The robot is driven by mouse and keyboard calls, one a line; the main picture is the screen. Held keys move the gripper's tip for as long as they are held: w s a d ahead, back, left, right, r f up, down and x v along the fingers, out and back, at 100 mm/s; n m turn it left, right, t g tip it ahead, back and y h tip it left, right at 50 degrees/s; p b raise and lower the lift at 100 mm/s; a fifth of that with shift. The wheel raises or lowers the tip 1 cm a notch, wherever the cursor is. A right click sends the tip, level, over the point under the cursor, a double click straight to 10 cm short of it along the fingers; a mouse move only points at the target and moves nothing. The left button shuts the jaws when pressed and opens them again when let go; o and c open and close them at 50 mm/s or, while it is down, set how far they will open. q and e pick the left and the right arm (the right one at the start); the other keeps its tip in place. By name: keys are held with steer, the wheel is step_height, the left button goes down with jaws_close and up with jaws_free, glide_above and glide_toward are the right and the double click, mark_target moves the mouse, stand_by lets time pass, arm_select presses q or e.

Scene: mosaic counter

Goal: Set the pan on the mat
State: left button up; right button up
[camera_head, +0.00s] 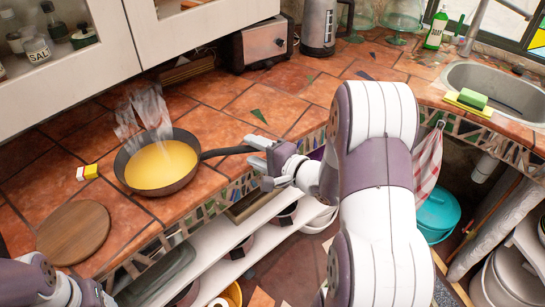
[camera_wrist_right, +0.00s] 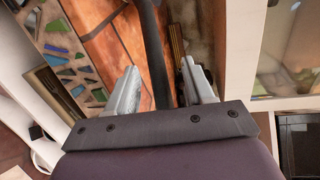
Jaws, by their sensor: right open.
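The dark pan (camera_head: 125,172), with yellow contents, sits upright on the tiled counter. Its handle (camera_head: 225,152) points right, toward my right gripper. The mat appears to be the round brown wooden disc (camera_head: 73,232), lying near the counter's front edge, left of and nearer than the pan. My right gripper (camera_head: 254,152) is open at the handle's end. In the right wrist view the dark handle (camera_wrist_right: 153,50) runs between the two open fingers (camera_wrist_right: 160,86), with gaps visible beside it. My left arm shows at the bottom left of the head view; its fingers cannot be made out.
A small yellow and white block (camera_head: 88,172) lies left of the pan. Translucent whitish shapes (camera_head: 145,112) rise at the pan's back rim. A toaster (camera_head: 257,44) stands at the back. Open shelves (camera_head: 235,240) lie below the counter edge. Bare tiles (camera_head: 290,98) stretch behind the handle.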

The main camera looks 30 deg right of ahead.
steer(key=v, duration=0.9)
step_height(320, 180, down, 6)
steer(key=n+g+h, duration=0.6)
steer(key=n+g, duration=0.1)
steer(key=n, duration=0.1)
steer(key=s+a+n+g, duration=0.6)
steer(key=s+a+n, duration=0.1)
steer(key=s+a, duration=0.2)
steer(key=shift+s+a+f+g+p, duration=0.15)
steer(key=shift+s+f+g+p, duration=0.15)
steer(key=shift+s+f+p, duration=0.1)
step_height(320, 180, up, 5)
steer(key=p, duration=0.4)
steer(key=shift+f, duration=0.2)
